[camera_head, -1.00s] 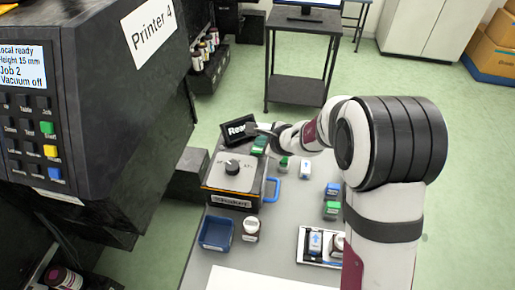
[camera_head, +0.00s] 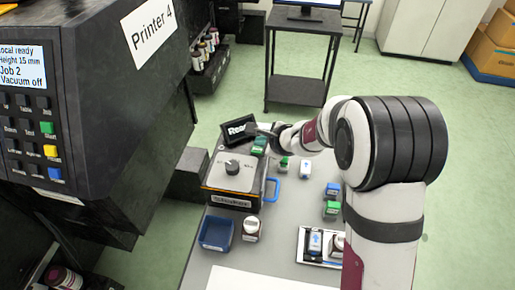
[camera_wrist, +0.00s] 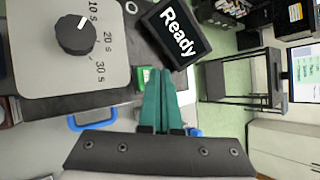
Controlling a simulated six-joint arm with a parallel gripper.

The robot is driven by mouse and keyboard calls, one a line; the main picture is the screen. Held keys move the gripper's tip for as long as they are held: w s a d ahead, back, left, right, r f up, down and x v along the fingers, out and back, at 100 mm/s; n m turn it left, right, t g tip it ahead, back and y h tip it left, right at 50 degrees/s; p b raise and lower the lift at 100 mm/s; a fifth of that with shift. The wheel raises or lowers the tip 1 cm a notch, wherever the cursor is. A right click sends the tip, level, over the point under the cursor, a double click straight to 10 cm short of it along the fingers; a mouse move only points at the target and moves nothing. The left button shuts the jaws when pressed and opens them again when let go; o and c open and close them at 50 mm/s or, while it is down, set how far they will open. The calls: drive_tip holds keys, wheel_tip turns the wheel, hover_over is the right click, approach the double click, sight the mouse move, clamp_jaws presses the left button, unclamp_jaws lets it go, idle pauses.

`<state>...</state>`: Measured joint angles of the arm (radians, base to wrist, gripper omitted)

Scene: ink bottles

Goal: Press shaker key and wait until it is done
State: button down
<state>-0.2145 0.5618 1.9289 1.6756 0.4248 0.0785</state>
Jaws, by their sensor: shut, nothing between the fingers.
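The shaker (camera_head: 233,181) is a box with a light top plate and a black dial (camera_head: 232,167). In the wrist view the dial (camera_wrist: 76,35) sits beside marks of 10 s, 20 s and 30 s. A black display (camera_head: 239,130) at its back right reads "Ready"; it also shows in the wrist view (camera_wrist: 175,32). A green item (camera_wrist: 146,73), perhaps the key, is partly hidden behind my fingertips. My gripper (camera_wrist: 163,72) is shut and empty, its teal fingers together just below the display in the wrist view. I cannot tell whether the tips touch anything.
A blue handle (camera_head: 271,189) sticks out at the shaker's right. A blue tray (camera_head: 216,233) and a bottle (camera_head: 251,228) stand in front of it. Several bottles stand to the right, and a white tray (camera_head: 306,252) holds more. Printer 4 (camera_head: 100,90) looms at the left.

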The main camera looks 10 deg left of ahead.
sight(260, 152)
drive_tip(key=shift+f, duration=0.15)
idle(0.6)
drive_tip(key=shift+f, duration=0.3)
drive_tip(key=shift+f, duration=0.45)
idle(0.7)
drive_tip(key=shift+r, duration=0.9)
drive_tip(key=shift+r, duration=2.5)
